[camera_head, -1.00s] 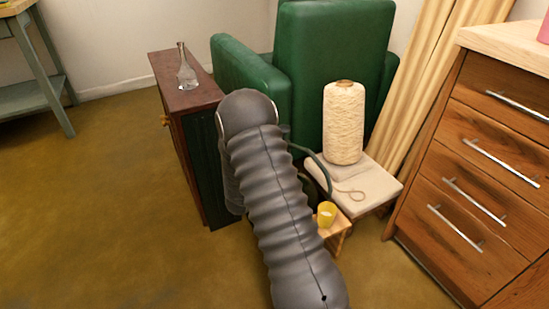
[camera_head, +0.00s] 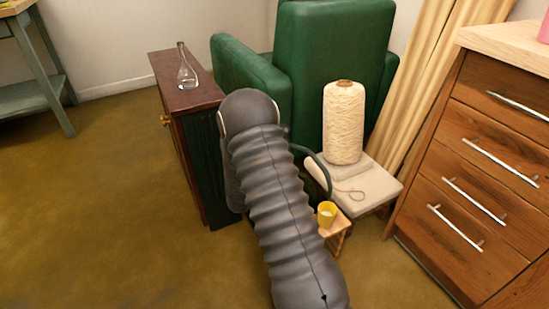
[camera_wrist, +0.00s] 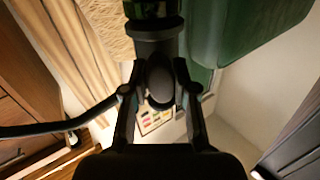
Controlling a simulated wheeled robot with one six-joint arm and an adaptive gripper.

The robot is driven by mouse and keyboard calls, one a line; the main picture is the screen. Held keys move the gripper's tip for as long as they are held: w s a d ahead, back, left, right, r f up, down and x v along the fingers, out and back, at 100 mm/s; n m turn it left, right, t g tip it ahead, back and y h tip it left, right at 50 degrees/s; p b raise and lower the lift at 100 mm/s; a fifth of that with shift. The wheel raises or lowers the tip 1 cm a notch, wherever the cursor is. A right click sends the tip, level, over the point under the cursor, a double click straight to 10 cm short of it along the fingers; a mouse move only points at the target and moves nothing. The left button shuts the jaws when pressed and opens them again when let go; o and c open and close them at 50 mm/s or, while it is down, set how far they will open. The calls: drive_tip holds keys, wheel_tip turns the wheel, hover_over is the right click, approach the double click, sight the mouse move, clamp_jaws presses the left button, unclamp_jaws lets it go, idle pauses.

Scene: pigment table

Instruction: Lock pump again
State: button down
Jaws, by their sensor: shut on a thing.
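In the wrist view the two fingers of my gripper (camera_wrist: 159,96) stand on either side of a rounded dark grey knob (camera_wrist: 160,78). The knob is joined to a grey collar (camera_wrist: 155,32) and a glossy dark body that runs out of the top of the picture. I take this to be the pump, with the fingers shut on its head. Whether the pump is locked cannot be told. In the head view my arm hides both the gripper and the pump.
A green armchair (camera_head: 330,65) stands behind my arm. A dark cabinet (camera_head: 190,95) with a glass bottle (camera_head: 187,68) is to the left. A yarn cone (camera_head: 343,122), a yellow cup (camera_head: 326,213) and a wooden drawer chest (camera_head: 480,170) are to the right.

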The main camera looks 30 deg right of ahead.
drive_tip(key=n+p, duration=0.1)
drive_tip(key=n, duration=0.3)
drive_tip(key=shift+r+n, duration=0.1)
drive_tip(key=shift+n, duration=0.2)
drive_tip(key=n+p, duration=0.1)
drive_tip(key=n, duration=0.2)
drive_tip(key=shift+g+p, duration=0.3)
drive_tip(key=shift+g, duration=0.1)
drive_tip(key=n+p, duration=0.2)
drive_tip(key=n, duration=0.3)
drive_tip(key=shift+w+a+p, duration=0.1)
drive_tip(key=shift+p, duration=0.25)
drive_tip(key=shift+n+g+p, duration=0.5)
drive_tip(key=shift+n+p, duration=0.25)
drive_tip(key=shift+n, duration=1.15)
drive_tip(key=c, duration=0.9)
unclamp_jaws()
